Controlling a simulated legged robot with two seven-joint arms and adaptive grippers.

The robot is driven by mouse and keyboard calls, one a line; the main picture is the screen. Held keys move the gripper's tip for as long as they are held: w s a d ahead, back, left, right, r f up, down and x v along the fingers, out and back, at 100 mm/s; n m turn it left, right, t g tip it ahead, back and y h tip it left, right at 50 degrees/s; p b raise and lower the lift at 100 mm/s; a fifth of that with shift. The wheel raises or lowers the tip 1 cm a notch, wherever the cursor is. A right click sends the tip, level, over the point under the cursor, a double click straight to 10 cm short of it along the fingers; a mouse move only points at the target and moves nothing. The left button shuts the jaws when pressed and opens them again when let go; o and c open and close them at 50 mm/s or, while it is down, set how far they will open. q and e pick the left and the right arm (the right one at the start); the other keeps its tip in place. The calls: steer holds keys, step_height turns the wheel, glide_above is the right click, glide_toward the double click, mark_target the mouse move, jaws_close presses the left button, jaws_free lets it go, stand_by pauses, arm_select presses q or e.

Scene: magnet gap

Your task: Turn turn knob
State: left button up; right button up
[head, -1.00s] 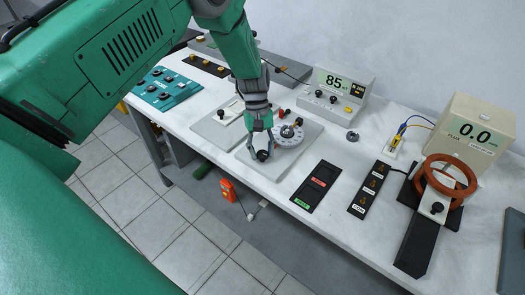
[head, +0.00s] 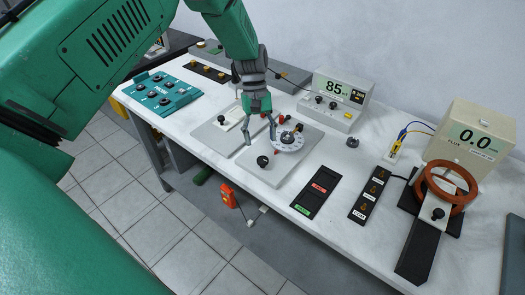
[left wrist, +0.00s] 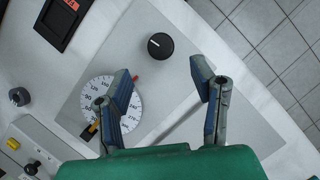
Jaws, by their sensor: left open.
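A black round knob (head: 262,161) stands on a light grey plate (head: 268,176), next to a white dial (head: 286,143) with printed numbers. The left wrist view shows the knob (left wrist: 160,45) with a white mark on its top, and the dial (left wrist: 132,112) partly covered by one finger. A small red-orange pointer lies at the dial's edge. My left gripper (head: 259,134) is open and empty, behind the knob in the head view. In the left wrist view its fingertips (left wrist: 162,82) are apart, and the knob lies beyond them, not between them. My right gripper is not in view.
A second grey plate (head: 212,133) lies to the left. A meter reading 85 (head: 341,92) stands behind. A black panel (head: 315,190) and a switch strip (head: 369,193) lie to the right, then a coil (head: 447,188) before a flux meter (head: 470,138).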

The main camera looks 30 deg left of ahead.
arm_select(q)
steer(key=v, duration=0.5)
steer(key=shift+w+a+r, duration=0.15)
steer(key=shift+r, duration=0.15)
stand_by(0.5)
